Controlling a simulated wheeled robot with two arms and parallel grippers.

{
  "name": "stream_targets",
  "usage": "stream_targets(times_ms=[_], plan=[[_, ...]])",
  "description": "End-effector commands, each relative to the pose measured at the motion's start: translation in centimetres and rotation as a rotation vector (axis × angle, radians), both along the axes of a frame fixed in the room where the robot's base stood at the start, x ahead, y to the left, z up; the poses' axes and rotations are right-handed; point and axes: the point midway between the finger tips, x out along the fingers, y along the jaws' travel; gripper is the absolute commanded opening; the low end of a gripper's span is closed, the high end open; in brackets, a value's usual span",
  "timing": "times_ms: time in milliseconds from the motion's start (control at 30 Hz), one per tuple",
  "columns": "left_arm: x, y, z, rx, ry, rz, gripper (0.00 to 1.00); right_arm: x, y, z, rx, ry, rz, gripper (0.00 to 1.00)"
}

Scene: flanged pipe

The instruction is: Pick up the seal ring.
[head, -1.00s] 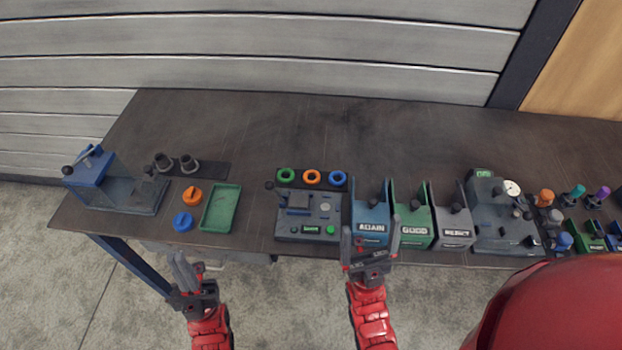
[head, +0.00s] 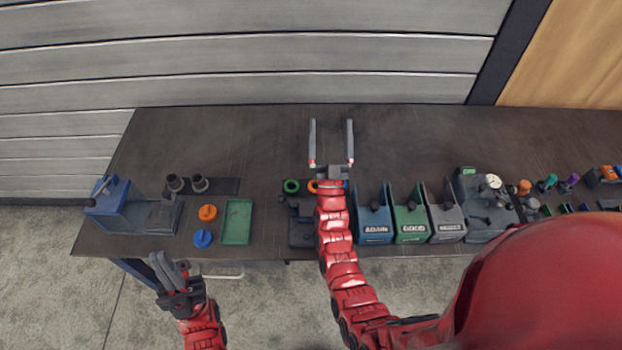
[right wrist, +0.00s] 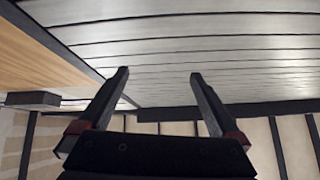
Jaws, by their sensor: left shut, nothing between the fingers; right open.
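A green ring (head: 291,186) lies on the table behind the grey machine, and an orange ring (head: 312,186) beside it is partly covered by my right arm. The blue ring is almost wholly hidden behind that arm. Which ring is the seal ring, I cannot tell. My right gripper (head: 331,122) is open and empty, reaching beyond the rings over the back of the table. In the right wrist view its two fingers (right wrist: 158,80) are spread with nothing between them. My left gripper (head: 163,262) is shut and empty, in front of the table's front edge.
Bins marked AGAIN (head: 374,228), GOOD (head: 410,226) and a grey one (head: 446,222) stand right of my right arm. A green tray (head: 237,222), orange (head: 208,212) and blue (head: 202,238) round parts and a blue-topped fixture (head: 110,196) are at left. The table's back is clear.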

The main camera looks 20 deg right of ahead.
Motion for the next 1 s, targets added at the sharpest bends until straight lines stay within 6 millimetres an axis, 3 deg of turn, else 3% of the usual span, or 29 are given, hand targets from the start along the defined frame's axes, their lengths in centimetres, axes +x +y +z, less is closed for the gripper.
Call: stream_targets(times_ms=[33,167,300,400,500,633,767,867,1000], plan=[[0.0,0.0,0.6,0.000,0.000,0.000,0.00,3.0,-0.2,-0.2,0.022,0.067,0.002,0.99],[0.0,0.0,0.8,0.000,0.000,0.000,0.00,11.5,0.6,-2.4,0.073,0.293,0.047,0.99],[0.0,0.0,0.7,0.000,0.000,0.000,0.00,19.6,3.6,-4.6,0.081,0.565,0.154,0.99],[0.0,0.0,0.7,0.000,0.000,0.000,0.00,23.4,6.7,-5.7,0.046,0.758,0.253,0.99],[0.0,0.0,0.7,0.000,0.000,0.000,0.00,25.2,9.8,-6.4,-0.028,0.951,0.355,0.99],[0.0,0.0,0.7,0.000,0.000,0.000,0.00,24.7,12.7,-7.3,-0.168,1.207,0.474,0.99],[0.0,0.0,0.7,0.000,0.000,0.000,0.00,21.1,13.1,-8.4,-0.341,1.484,0.561,0.99],[0.0,0.0,0.7,0.000,0.000,0.000,0.00,16.7,11.1,-9.0,-0.470,1.706,0.595,0.99],[0.0,0.0,0.7,0.000,0.000,0.000,0.00,9.8,6.7,-9.1,-0.597,1.995,0.604,0.99]])
